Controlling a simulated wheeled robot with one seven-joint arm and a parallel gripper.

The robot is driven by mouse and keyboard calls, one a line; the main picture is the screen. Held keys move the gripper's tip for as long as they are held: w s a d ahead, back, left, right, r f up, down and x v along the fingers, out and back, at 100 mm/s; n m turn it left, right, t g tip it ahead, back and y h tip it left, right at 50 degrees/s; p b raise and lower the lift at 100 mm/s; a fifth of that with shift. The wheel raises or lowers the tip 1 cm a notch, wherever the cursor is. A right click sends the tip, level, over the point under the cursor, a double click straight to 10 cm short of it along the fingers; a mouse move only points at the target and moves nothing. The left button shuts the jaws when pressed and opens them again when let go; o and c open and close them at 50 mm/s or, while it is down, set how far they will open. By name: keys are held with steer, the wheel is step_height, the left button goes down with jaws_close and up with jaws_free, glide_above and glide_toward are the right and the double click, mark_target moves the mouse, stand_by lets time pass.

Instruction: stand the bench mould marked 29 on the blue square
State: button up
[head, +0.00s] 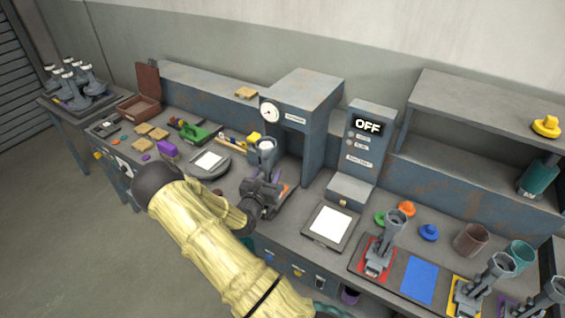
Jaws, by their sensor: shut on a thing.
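My gripper (264,184) is at the middle of the bench, in front of the blue-grey press. The blue square (419,281) lies flat and bare at the right of the bench, well to the right of my gripper. A similar grey mould (392,229) stands on the red square (366,269) just left of it. Another mould (499,266) stands on the yellow square (457,305) to its right.
A control box reading OFF (368,126) and a white-topped plate (330,224) stand between my gripper and the blue square. Orange, green and blue knobbed pieces (429,232) and a brown cup (470,239) sit behind the squares. Several moulds (72,80) stand on the far-left table.

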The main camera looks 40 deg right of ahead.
steer(key=s+a+f+n+t+y+b, duration=0.15)
steer(key=a+f+n+t+y, duration=0.3)
steer(key=a, duration=0.45)
steer(key=s+a+f+n+t+y, duration=0.25)
steer(key=a+f+y, duration=0.25)
steer(key=a+f, duration=0.35)
steer(key=s+a+f+n+y+b, duration=0.3)
steer(key=f+b, duration=0.5)
steer(key=f, duration=0.3)
steer(key=s+a+y, duration=0.1)
steer(key=a+y, duration=0.1)
steer(key=a, duration=0.1)
steer(key=shift+s+f+n, duration=0.2)
steer(key=shift+f+n, duration=0.1)
steer(key=shift+f, duration=0.05)
steer(key=shift+w, duration=0.1)
